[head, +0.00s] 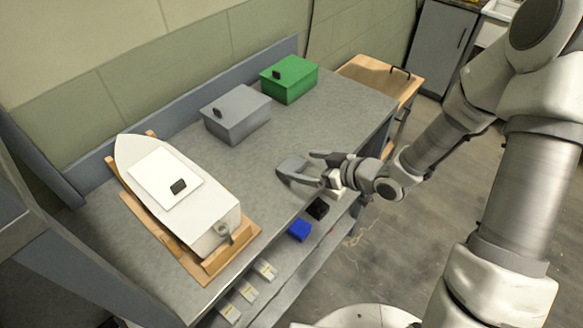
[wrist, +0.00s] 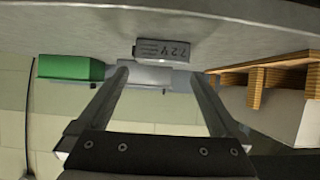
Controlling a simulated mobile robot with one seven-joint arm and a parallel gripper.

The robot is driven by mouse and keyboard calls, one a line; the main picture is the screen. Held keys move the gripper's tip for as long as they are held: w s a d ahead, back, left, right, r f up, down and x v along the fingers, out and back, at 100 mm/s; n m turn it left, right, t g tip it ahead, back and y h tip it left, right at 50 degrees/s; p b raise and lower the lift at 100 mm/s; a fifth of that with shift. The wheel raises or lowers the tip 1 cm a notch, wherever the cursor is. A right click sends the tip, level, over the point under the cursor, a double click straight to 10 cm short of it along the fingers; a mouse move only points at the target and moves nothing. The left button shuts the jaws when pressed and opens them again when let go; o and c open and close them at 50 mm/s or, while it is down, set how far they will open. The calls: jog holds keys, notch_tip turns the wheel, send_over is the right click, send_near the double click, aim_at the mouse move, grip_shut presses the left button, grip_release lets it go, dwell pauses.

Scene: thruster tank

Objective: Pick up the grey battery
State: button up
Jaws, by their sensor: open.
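The grey battery (wrist: 162,50), a small block marked 7.2V, sits on the bench top in the wrist view, which shows the scene upside down. In the head view a grey block (head: 292,165) near the bench's front edge seems to be this battery, partly hidden by my gripper. My gripper (head: 305,168) is open and low over the bench edge. In the wrist view its two fingers (wrist: 159,72) point towards the battery, one to each side of it in the picture. I cannot tell whether they touch it.
A grey box (head: 237,113) and a green box (head: 289,79) stand at the back of the bench. A white boat (head: 208,207) rests on a wooden cradle (head: 208,270) at left. Blue (head: 299,230) and black (head: 317,208) blocks and several pale packs (head: 266,270) lie below the front edge.

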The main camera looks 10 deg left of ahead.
aim_at(292, 164)
jog(key=shift+f+x, duration=0.2)
jog(key=shift+x, duration=2.8)
jog(key=shift+s, duration=0.15)
jog(key=shift+d, duration=0.1)
jog(key=c, duration=1.2)
jog(key=shift+c, duration=1)
jog(key=shift+r, duration=0.2)
